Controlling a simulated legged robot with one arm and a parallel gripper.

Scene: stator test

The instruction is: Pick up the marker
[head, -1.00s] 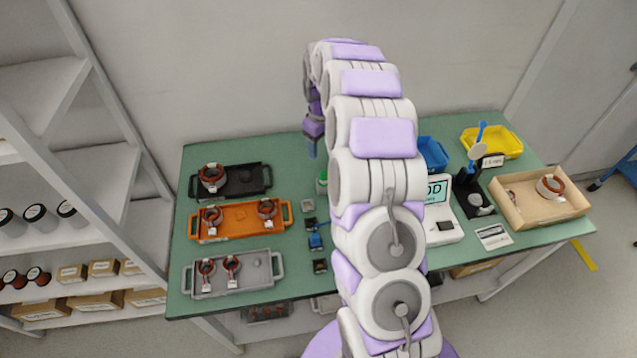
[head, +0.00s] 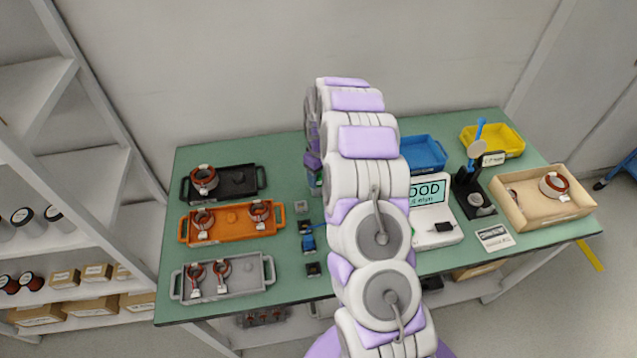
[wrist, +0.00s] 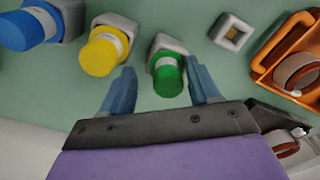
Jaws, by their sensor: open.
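In the wrist view, a green-capped marker (wrist: 167,75) stands in a pale grey holder (wrist: 168,45). A yellow-capped marker (wrist: 103,50) and a blue-capped marker (wrist: 27,28) stand in similar holders to its left. My gripper (wrist: 162,68) is open and empty, with its two blue fingers apart. The green cap shows between the fingertips, closer to the right finger; I cannot tell whether they touch. In the head view, my own arm hides most of the gripper and the markers.
In the head view, black (head: 240,180), orange (head: 232,222) and grey (head: 240,276) trays stand on the green table (head: 290,280) at left. A blue bin (head: 424,150), a scale (head: 440,226), a black stand (head: 468,190), a yellow bin (head: 505,142) and a wooden box (head: 520,215) stand at right.

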